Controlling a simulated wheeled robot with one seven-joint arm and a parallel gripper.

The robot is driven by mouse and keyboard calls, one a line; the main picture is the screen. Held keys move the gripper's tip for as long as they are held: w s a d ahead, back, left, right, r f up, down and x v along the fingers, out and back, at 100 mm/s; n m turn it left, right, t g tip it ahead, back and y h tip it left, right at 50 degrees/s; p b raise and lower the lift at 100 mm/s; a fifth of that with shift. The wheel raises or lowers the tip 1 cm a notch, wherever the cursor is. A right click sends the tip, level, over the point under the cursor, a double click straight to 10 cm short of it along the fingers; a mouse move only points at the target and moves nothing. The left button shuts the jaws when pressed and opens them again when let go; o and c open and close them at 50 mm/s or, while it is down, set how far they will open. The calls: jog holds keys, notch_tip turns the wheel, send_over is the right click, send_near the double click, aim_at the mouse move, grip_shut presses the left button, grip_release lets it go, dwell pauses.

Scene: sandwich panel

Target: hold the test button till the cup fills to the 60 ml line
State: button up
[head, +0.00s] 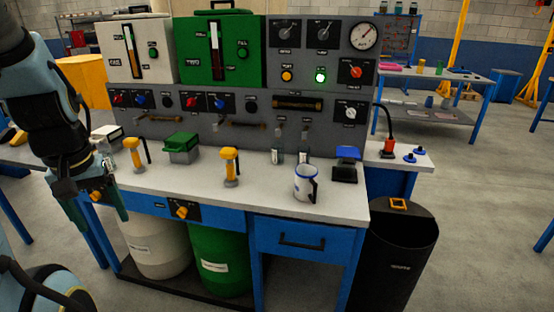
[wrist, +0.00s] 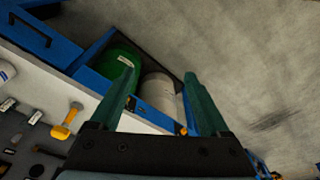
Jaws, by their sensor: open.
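A white cup (head: 303,184) with a blue rim and dark handle stands upright at the right front of the bench; its inside level and any 60 ml line are too small to read. Its edge shows in the wrist view (wrist: 6,72). No button is readable as the test button. An orange button (head: 287,76) and a lit green one (head: 320,77) sit on the grey panel. My gripper (head: 100,214) is open and empty at the bench's left front, low and away from the cup and panel. Its two fingers are apart in the wrist view (wrist: 158,80).
A white tank unit (head: 115,65) and a green tank unit (head: 195,70) are mounted at the panel's top left. Yellow-handled taps (head: 230,160), a green box (head: 181,148) and a black-blue stand (head: 346,165) stand on the bench (head: 265,195). A black bin (head: 400,250) is at right.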

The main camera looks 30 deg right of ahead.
grip_shut()
dwell(0.4)
dwell(0.9)
